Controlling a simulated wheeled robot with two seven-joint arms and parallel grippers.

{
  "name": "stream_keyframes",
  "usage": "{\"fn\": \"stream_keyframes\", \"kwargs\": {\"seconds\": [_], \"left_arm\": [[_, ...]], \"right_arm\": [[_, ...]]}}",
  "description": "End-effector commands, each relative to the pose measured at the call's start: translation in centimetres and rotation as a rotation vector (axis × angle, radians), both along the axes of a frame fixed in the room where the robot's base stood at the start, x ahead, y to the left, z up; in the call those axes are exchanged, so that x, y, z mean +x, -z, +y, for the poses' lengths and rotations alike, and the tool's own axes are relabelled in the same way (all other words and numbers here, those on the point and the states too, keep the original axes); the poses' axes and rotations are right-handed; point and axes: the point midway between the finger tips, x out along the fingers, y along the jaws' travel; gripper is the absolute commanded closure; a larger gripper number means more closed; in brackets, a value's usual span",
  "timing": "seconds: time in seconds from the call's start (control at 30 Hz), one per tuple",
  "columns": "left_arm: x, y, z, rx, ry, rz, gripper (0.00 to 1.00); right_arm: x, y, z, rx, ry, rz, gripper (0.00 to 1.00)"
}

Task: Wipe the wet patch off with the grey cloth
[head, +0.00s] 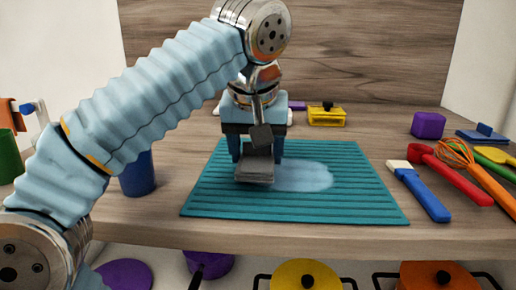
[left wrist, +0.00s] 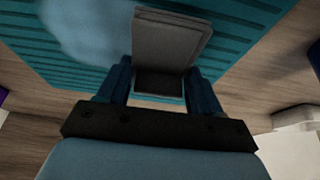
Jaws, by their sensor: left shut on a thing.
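My left gripper (head: 256,160) points down over the teal ribbed mat (head: 220,195) and is shut on the grey cloth (head: 254,174), a folded pad. The cloth is at the left end of the pale wet patch (head: 305,176) on the mat; whether it presses on the mat is hard to tell. In the left wrist view the cloth (left wrist: 170,45) sits between the two blue fingers (left wrist: 160,88), with the wet patch (left wrist: 88,30) beside it on the left. Part of the patch is hidden behind the cloth. My right gripper is not in view.
A blue cup (head: 138,174) stands left of the mat. A blue-handled brush (head: 422,190), a red utensil (head: 450,174) and a whisk (head: 480,170) lie at the right. A yellow box (head: 327,117) and a purple box (head: 428,125) stand behind. Pots sit on a shelf below.

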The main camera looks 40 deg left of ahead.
Motion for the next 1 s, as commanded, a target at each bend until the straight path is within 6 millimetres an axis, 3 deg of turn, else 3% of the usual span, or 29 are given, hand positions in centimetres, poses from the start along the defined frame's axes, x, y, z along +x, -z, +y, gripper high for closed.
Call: {"fn": "stream_keyframes", "kwargs": {"seconds": [0.2,1.0], "left_arm": [[0.0,-0.2,0.0,0.001,0.000,0.000,0.86],[0.0,1.3,0.0,0.000,0.000,0.000,0.86]], "right_arm": [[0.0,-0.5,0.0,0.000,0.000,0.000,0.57],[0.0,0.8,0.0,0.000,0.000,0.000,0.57]]}}
